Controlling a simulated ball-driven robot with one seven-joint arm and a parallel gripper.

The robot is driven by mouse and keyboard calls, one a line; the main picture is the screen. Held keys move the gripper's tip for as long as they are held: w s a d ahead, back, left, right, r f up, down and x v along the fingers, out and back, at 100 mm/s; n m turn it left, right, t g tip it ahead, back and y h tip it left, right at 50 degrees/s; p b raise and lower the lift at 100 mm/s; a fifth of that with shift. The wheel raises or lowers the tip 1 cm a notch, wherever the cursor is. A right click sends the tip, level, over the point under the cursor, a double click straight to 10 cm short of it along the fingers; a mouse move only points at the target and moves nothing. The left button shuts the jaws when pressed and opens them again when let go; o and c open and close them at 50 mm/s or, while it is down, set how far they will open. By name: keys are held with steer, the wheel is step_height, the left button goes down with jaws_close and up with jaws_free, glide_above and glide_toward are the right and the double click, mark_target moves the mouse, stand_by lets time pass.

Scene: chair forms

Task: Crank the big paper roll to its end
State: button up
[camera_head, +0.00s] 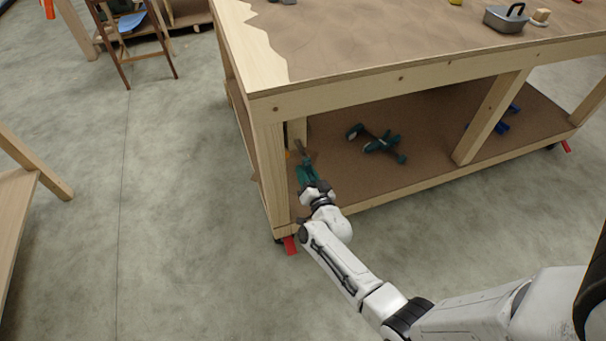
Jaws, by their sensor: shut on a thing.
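My gripper (316,188) is at the front left of the workbench, in the opening just right of the corner leg and over the lower shelf. It is shut on a teal-and-grey tool (307,171), which points up and away from me; its far end is small and partly in shadow. Brown paper (400,40) covers most of the bench top and ends at the left in a ragged edge over pale wood. I cannot make out a paper roll or a crank in this view.
The workbench front rail (430,76) runs above my gripper and its left corner leg (269,170) stands close by. A metal box (506,18) stands on the bench top. A wooden chair (135,40) stands far left. The left floor is open.

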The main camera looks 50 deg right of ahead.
steer(key=shift+s+d+f+n, duration=0.1)
steer(key=shift+s+d+n, duration=0.4)
steer(key=shift+n, duration=0.2)
steer(key=o, duration=0.9)
steer(key=shift+o, duration=0.2)
steer(key=shift+w, duration=0.1)
steer(key=shift+s+a+r+p, duration=0.2)
steer(key=shift+s+a+p, duration=0.1)
steer(key=shift+a, duration=0.05)
steer(key=p+v, duration=0.2)
steer(key=v, duration=0.8)
steer(key=shift+f, duration=0.1)
